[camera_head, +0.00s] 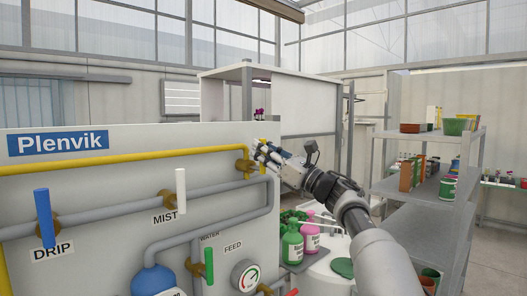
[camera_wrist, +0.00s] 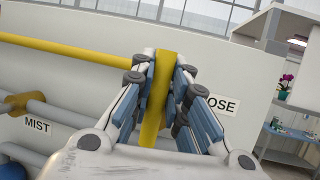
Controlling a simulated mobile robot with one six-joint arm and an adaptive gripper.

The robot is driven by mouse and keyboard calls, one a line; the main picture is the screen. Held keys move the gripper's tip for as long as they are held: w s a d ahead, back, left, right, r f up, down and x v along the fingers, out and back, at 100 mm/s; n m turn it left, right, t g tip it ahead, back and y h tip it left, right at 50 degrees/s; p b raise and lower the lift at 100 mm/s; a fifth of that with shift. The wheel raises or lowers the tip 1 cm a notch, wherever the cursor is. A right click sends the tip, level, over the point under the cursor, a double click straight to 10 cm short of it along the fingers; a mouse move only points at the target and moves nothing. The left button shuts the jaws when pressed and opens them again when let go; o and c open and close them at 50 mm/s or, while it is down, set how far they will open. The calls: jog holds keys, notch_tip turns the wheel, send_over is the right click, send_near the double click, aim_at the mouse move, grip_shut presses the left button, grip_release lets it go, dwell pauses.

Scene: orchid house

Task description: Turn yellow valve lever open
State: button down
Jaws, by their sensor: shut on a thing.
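The yellow valve lever (camera_wrist: 163,80) stands between my fingers in the wrist view, its length running up the picture with a slight tilt. My gripper (camera_wrist: 160,85) is shut on it, with blue pads on either side. In the head view my gripper (camera_head: 262,152) is at the right end of the yellow pipe (camera_head: 120,158), beside the brass valve body (camera_head: 243,166). Beside the gripper in the wrist view is a partly hidden label (camera_wrist: 224,106) reading "OSE".
The panel also carries a blue lever (camera_head: 44,217) at DRIP, a white lever (camera_head: 181,190) at MIST, a green lever (camera_head: 209,265) and a gauge (camera_head: 246,275). Bottles (camera_head: 292,243) stand below my arm. A grey shelf (camera_head: 420,190) with pots stands at right.

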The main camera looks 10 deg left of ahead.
jog(key=c, duration=1.5)
grip_release()
jog(key=shift+c, duration=0.2)
jog(key=v, duration=1.2)
